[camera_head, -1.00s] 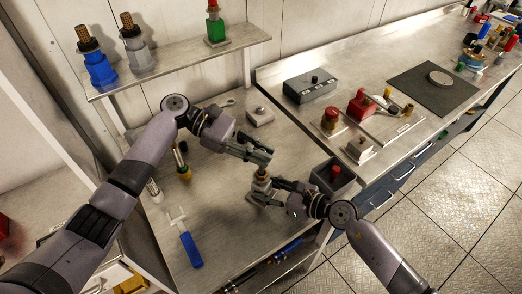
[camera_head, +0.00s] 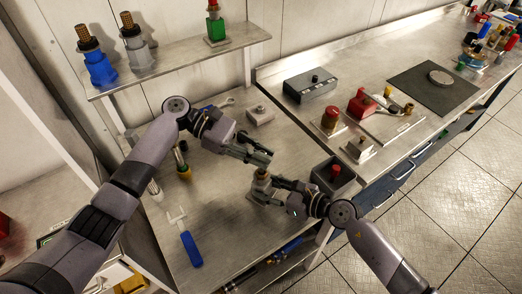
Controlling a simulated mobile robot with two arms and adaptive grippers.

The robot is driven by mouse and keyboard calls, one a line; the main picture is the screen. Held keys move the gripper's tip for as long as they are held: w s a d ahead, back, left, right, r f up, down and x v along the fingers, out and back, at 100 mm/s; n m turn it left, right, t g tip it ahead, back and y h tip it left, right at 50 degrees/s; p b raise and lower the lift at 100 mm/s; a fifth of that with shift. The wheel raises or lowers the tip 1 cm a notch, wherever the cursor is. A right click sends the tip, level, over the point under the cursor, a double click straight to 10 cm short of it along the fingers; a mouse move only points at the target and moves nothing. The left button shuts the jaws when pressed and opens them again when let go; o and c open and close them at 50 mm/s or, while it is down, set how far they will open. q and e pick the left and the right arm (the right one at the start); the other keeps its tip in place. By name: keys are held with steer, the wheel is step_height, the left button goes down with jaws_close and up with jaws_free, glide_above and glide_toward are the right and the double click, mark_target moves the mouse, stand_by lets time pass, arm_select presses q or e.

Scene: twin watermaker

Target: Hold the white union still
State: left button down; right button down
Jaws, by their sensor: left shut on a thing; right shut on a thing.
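The white union (camera_head: 262,188) is a small pale piece with a tan upper part, standing upright on a low fixture on the metal bench. My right gripper (camera_head: 268,186) reaches it from the right and is shut around it, low down; its fingers hide part of the union. My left gripper (camera_head: 262,157) is just above and behind the union's top, coming from the upper left. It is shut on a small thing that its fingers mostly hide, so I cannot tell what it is.
A grey bin with a red-topped item (camera_head: 335,174) stands right of my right gripper. A blue-handled tool (camera_head: 191,248) lies at the front left. A pale block (camera_head: 260,116) sits behind. A shelf (camera_head: 180,62) with blue, grey and green fittings is at the back.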

arm_select(q)
steer(key=shift+f, duration=1.15)
steer(key=c, duration=1.4)
jaws_free()
steer(key=shift+c, duration=0.2)
steer(key=v, duration=1.2)
arm_select(e)
steer(key=c, duration=1)
jaws_free()
steer(key=shift+o, duration=0.2)
